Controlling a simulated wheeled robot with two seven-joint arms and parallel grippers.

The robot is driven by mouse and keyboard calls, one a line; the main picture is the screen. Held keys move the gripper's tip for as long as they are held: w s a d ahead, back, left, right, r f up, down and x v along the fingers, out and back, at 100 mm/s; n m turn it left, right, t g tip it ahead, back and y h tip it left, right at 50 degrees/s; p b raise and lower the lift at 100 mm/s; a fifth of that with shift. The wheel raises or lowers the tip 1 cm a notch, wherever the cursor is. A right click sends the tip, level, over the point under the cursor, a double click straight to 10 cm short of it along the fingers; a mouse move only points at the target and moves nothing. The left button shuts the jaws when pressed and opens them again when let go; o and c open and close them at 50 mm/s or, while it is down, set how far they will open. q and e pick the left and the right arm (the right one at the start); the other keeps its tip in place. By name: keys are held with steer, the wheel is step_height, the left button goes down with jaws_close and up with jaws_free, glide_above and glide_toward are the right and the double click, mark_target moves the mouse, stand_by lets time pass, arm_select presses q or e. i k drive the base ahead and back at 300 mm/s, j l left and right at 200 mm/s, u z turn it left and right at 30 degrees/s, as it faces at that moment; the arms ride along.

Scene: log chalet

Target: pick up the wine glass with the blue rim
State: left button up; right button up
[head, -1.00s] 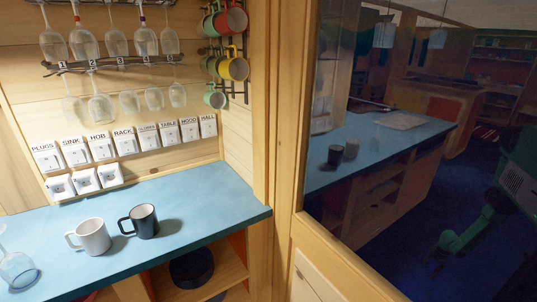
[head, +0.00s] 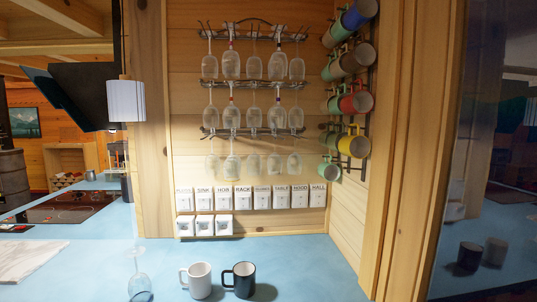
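Clear wine glasses hang upside down in rows on a dark metal rack on the wood wall: a top row (head: 231,65), a middle row (head: 232,116) and a bottom row (head: 232,166). Some stems carry small coloured marks, one of them reddish. Another clear glass (head: 140,287) stands on the blue counter (head: 310,265) at the lower left; its lower part looks bluish, but the counter shows through it. I cannot tell for sure which glass has a blue rim. Neither of my grippers is in view.
A white mug (head: 198,281) and a black mug (head: 240,281) stand on the counter right of the glass. Coloured mugs (head: 355,103) hang at the right. Labelled switches (head: 250,198) line the wall below the rack. A window (head: 490,180) is at far right.

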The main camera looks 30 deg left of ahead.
mark_target(139, 287)
steer(key=u, duration=1.9)
steer(key=i+j+z, duration=0.1)
steer(key=j, duration=0.25)
steer(key=i+j+z, duration=0.15)
steer(key=j, duration=0.25)
steer(key=i+j+z, duration=0.1)
steer(key=j, duration=0.3)
steer(key=i+j+z, duration=0.1)
steer(key=j, duration=0.3)
steer(key=i, duration=0.05)
